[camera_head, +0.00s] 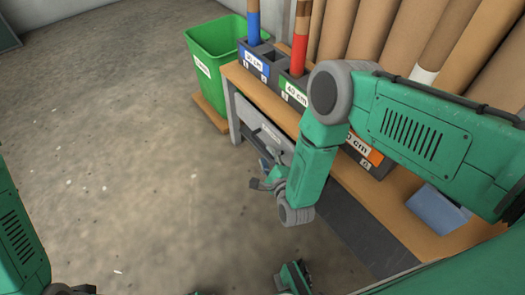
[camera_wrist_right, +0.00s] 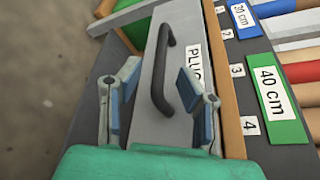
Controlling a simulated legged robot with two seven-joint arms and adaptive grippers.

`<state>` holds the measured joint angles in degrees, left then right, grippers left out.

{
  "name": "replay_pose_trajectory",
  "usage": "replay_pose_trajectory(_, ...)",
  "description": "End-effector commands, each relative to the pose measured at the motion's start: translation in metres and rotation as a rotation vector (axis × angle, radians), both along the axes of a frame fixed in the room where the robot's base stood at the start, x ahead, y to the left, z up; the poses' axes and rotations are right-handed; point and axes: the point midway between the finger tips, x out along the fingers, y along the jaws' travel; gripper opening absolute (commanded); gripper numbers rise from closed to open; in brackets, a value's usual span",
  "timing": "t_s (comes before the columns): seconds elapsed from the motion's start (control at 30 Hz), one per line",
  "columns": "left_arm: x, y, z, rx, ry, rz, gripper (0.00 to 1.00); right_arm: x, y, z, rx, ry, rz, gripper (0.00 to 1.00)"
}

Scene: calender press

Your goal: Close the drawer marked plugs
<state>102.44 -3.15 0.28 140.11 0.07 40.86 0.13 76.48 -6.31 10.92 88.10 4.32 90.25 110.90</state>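The drawer marked plugs has a grey front (camera_wrist_right: 183,25) with a dark bar handle (camera_wrist_right: 162,65) and a white label (camera_wrist_right: 195,62), partly hidden by my gripper. In the head view its grey front (camera_head: 262,128) is under the bench top. My right gripper (camera_wrist_right: 158,92) is open, its blue-padded fingers apart on either side of the handle's near end; contact cannot be told. It also shows in front of the drawer in the head view (camera_head: 266,176). How far the drawer stands out is hard to tell. My left arm is at the lower left; its gripper is not clearly seen.
A green bin (camera_head: 213,65) stands beyond the bench's far end. Large brown rolls (camera_head: 370,30) stand behind. The concrete floor (camera_head: 120,140) to the left is clear.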

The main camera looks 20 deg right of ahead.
Motion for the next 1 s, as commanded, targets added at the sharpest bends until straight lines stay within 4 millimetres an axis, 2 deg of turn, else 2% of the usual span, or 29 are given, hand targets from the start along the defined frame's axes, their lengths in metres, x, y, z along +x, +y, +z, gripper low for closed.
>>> replay_pose_trajectory(0.03, 0.001, 0.000, -0.009, 0.000, 0.002, 0.000, 0.00, 0.010, 0.001, -0.005, -0.001, -0.003, 0.001, 0.33)
replay_pose_trajectory(0.1, 0.002, 0.000, -0.014, 0.000, 0.001, 0.000, 0.00, 0.023, 0.001, -0.007, 0.000, -0.004, 0.001, 0.33)
replay_pose_trajectory(0.3, 0.001, 0.000, -0.022, 0.000, 0.002, 0.000, 0.00, 0.045, 0.001, -0.012, 0.000, -0.001, 0.000, 0.33)
replay_pose_trajectory(0.67, 0.001, 0.000, -0.023, 0.000, 0.002, 0.000, 0.00, 0.051, 0.002, -0.011, 0.000, 0.001, 0.001, 0.33)
replay_pose_trajectory(0.7, 0.001, 0.000, -0.023, 0.000, 0.002, 0.000, 0.00, 0.051, 0.002, -0.011, 0.000, 0.001, 0.001, 0.29)
replay_pose_trajectory(0.8, 0.001, 0.000, -0.023, 0.000, 0.002, 0.000, 0.00, 0.051, 0.002, -0.011, 0.000, 0.002, 0.001, 0.00)
replay_pose_trajectory(1.0, 0.001, 0.000, -0.023, 0.000, 0.002, 0.000, 0.00, 0.050, 0.001, -0.012, -0.001, 0.004, 0.000, 0.00)
